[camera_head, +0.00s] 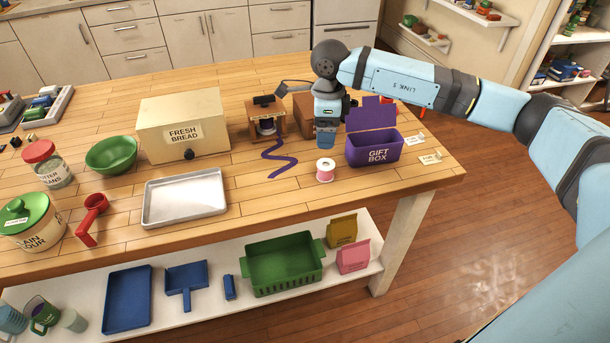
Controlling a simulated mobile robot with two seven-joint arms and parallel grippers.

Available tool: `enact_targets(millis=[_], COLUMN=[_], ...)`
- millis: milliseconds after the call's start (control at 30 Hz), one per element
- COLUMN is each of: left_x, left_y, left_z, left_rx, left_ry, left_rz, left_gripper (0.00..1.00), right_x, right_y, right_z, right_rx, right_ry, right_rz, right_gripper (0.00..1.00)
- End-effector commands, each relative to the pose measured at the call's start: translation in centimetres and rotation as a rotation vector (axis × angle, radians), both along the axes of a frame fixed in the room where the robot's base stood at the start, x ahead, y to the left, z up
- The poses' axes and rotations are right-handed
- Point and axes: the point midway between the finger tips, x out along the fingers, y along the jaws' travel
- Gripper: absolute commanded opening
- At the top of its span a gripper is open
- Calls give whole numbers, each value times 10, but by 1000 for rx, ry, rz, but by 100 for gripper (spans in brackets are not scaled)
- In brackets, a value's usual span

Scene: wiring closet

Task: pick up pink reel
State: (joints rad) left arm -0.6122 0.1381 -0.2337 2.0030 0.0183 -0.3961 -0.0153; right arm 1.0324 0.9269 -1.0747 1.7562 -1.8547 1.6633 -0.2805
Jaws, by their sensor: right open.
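The pink reel (325,170) stands on the wooden table near its front edge, left of the purple gift box. My left gripper is not in view.
The open purple gift box (374,150) stands close on the right. A wooden dispenser (266,122) with a purple ribbon (279,160) is on the left. A metal tray (185,197) and a bread box (183,125) lie further left. The table front between tray and reel is mostly clear.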

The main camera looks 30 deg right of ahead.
Motion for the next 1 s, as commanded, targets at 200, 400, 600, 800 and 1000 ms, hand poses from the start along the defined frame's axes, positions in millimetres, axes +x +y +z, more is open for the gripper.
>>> enact_targets(millis=[200,400,600,800,1000], left_x=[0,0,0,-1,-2], left_y=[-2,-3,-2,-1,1], left_z=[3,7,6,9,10], left_rx=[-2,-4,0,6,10], left_ry=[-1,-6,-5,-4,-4], left_rz=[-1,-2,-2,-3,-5], left_gripper=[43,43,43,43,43], right_x=[0,1,1,4,6], right_y=[-7,-6,-6,-10,-12], right_z=[-23,-63,-82,-102,-130], right_rx=[-25,-21,-21,-21,-19], right_ry=[2,2,-1,1,0], right_rz=[-3,-4,-3,-3,-2], right_gripper=[79,79,79,79,79])
